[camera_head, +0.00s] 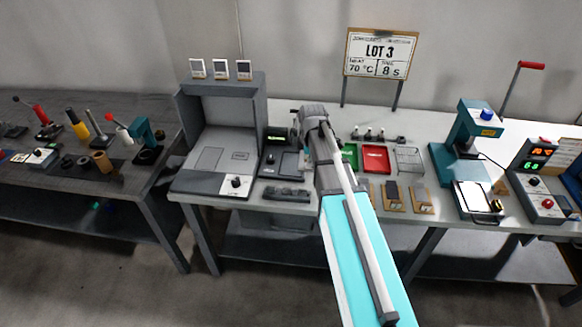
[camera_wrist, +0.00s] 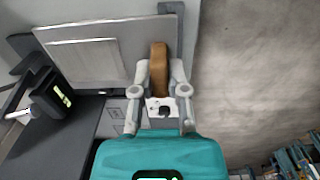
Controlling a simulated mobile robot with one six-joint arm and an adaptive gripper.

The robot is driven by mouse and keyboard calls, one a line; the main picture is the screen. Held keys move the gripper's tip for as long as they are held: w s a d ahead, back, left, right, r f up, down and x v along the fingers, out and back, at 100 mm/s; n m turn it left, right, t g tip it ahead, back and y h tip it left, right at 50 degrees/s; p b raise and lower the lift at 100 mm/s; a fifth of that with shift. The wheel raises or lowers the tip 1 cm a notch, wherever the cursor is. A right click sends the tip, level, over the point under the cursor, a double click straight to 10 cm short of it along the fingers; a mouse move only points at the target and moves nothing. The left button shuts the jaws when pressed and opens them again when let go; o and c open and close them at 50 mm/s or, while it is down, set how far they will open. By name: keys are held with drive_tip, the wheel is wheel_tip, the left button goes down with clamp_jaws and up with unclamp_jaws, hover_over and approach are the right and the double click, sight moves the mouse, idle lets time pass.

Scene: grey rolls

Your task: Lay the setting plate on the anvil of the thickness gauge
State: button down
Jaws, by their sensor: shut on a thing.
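In the wrist view my gripper (camera_wrist: 159,74) is shut on a narrow brown-orange piece (camera_wrist: 158,52), seen edge-on between the fingertips; this appears to be the setting plate. Its broad face does not show. A black unit with a lit green readout (camera_wrist: 57,96) stands to the left in that view, a silver part beside it; it may be the thickness gauge. In the head view the readout unit (camera_head: 281,138) stands just right of the grey booth, above a dark base. The fingertips and the piece are not clear in the head view. I cannot tell where the anvil is.
The grey booth (camera_head: 257,105) stands left of my arm. A red tray (camera_head: 376,158), brown pieces (camera_head: 423,199), a teal press (camera_head: 466,130) and a control box (camera_head: 537,180) stand to the right. Another bench (camera_head: 130,183) with tools is at the far left.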

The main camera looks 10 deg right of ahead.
drive_tip(key=w+a+f+b, duration=0.3)
drive_tip(key=w+f, duration=0.1)
drive_tip(key=w, duration=0.3)
drive_tip(key=b, duration=0.5)
hover_over(291, 173)
drive_tip(key=f, duration=0.4)
drive_tip(key=shift+s+d+f, duration=0.1)
drive_tip(key=shift+s+f, duration=0.1)
drive_tip(key=shift+s, duration=0.05)
drive_tip(key=shift+w+f+b, duration=0.4)
drive_tip(key=shift+f+b, duration=0.1)
drive_tip(key=shift+f, duration=0.1)
wheel_tip(291, 173, down, 3)
drive_tip(key=b, duration=0.3)
drive_tip(key=shift+r, duration=0.1)
drive_tip(key=c, duration=0.6)
unclamp_jaws()
drive_tip(key=shift+c, duration=0.2)
